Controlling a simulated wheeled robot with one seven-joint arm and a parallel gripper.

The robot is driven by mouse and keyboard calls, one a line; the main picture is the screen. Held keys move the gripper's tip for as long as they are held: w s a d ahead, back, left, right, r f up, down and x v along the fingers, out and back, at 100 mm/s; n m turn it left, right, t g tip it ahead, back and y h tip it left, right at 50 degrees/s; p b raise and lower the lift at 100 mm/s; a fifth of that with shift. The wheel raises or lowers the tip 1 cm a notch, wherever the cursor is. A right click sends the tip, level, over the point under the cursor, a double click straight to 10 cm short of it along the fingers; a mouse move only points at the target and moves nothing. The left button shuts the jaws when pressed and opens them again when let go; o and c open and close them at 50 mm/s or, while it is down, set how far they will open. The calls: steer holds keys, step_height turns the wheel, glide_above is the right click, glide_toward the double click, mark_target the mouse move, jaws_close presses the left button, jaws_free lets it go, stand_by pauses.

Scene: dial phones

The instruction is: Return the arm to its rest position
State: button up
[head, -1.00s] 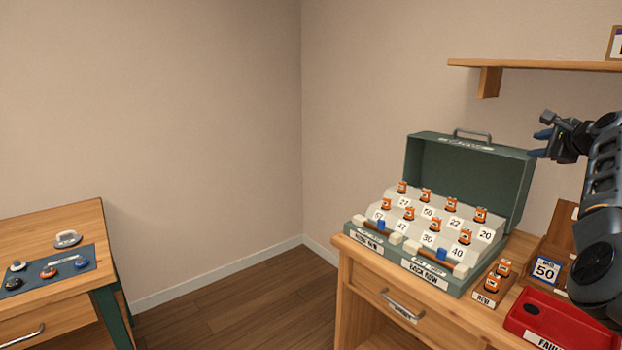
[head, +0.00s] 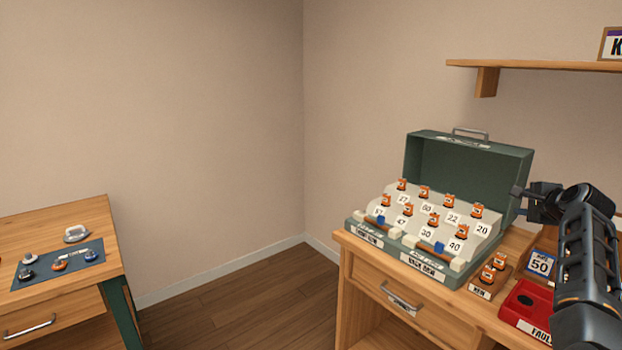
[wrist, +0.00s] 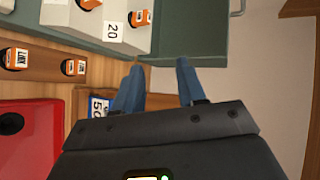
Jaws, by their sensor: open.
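My gripper (head: 522,200) is at the right of the head view, beside the right edge of the open green case, and my arm reaches up to it from the lower right. In the wrist view my gripper (wrist: 158,75) shows two blue fingers spread apart with nothing between them. The green case (head: 470,165) stands open on the right-hand wooden desk; its side also shows in the wrist view (wrist: 190,32). Whether a finger touches the case I cannot tell.
Orange-topped pieces stand in numbered rows in the case. A red tray (head: 528,305), a small rack (head: 485,290) and a "50" card (head: 540,263) crowd the desk's right side. A shelf (head: 540,64) is above. Another table (head: 60,230) is at left; open floor (head: 240,305) lies between.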

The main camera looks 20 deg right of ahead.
steer(key=s+a+f+n, duration=0.35)
steer(key=a+f, duration=0.25)
steer(key=f, duration=0.2)
steer(key=s+a+f+n, duration=0.2)
steer(key=s+a+f, duration=0.2)
steer(key=a+f, duration=0.3)
steer(key=s+a+f+n, duration=0.3)
steer(key=s+a+f, duration=0.2)
steer(key=s+a, duration=0.25)
steer(key=s+a+f+n, duration=0.35)
steer(key=s+a, duration=0.25)
steer(key=a, duration=0.2)
steer(key=s+a+n+t+y, duration=0.1)
steer(key=s+a+n, duration=0.2)
steer(key=s+a, duration=0.55)
steer(key=s+a+r+n+t+y, duration=0.1)
steer(key=s+a+r+n+y, duration=0.1)
steer(key=s+a+r+n, duration=0.2)
steer(key=s+a+r+n+t+y, duration=0.1)
steer(key=s+a+r+n+y, duration=0.2)
steer(key=s+a+r, duration=0.8)
steer(key=s+a+n, duration=0.1)
steer(key=s+n, duration=0.1)
steer(key=s, duration=0.4)
steer(key=shift+a, duration=0.15)
stand_by(1.9)
